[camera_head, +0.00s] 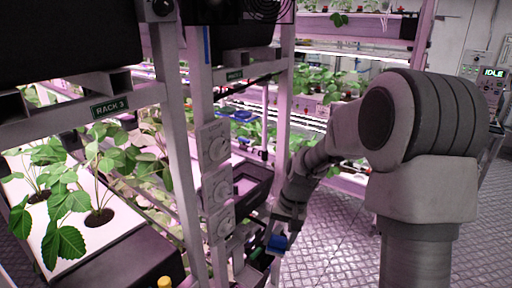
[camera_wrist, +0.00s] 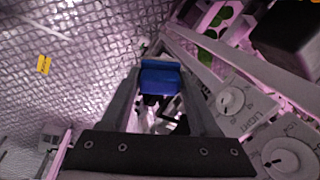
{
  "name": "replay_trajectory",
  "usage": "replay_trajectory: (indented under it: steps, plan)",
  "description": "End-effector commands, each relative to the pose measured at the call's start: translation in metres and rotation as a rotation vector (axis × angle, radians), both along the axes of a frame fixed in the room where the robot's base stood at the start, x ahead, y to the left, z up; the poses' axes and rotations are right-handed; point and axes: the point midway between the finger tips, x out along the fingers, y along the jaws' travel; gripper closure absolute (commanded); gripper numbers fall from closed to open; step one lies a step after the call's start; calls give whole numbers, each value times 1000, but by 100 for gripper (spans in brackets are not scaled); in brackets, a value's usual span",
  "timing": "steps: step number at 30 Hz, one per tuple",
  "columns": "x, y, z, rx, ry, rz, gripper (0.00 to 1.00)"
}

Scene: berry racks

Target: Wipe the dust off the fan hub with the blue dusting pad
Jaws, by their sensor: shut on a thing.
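The blue dusting pad (camera_wrist: 160,79) is held between the two fingers of my gripper (camera_wrist: 160,92) in the wrist view. The pad also shows small in the head view (camera_head: 278,243), low beside the rack post, with my gripper (camera_head: 276,238) pointing down. A dark round fan grille (camera_head: 268,9) shows at the top of the head view, cut off by the frame edge. Its hub and any dust on it cannot be made out. My gripper is well below the grille and apart from it. No fan is clear in the wrist view.
White dial boxes (camera_head: 214,145) run down the rack post, close to the right of my gripper in the wrist view (camera_wrist: 231,101). A dark crate (camera_head: 252,187) sits behind the post. Plant trays (camera_head: 32,215) fill the left rack. The metal floor (camera_head: 335,245) is open at right.

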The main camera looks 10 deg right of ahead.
Motion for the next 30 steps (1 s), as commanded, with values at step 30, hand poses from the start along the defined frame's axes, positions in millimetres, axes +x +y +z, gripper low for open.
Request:
replay_trajectory:
  steps: [30]
  plan:
    - [50,48,433,1003,-642,-476,83]
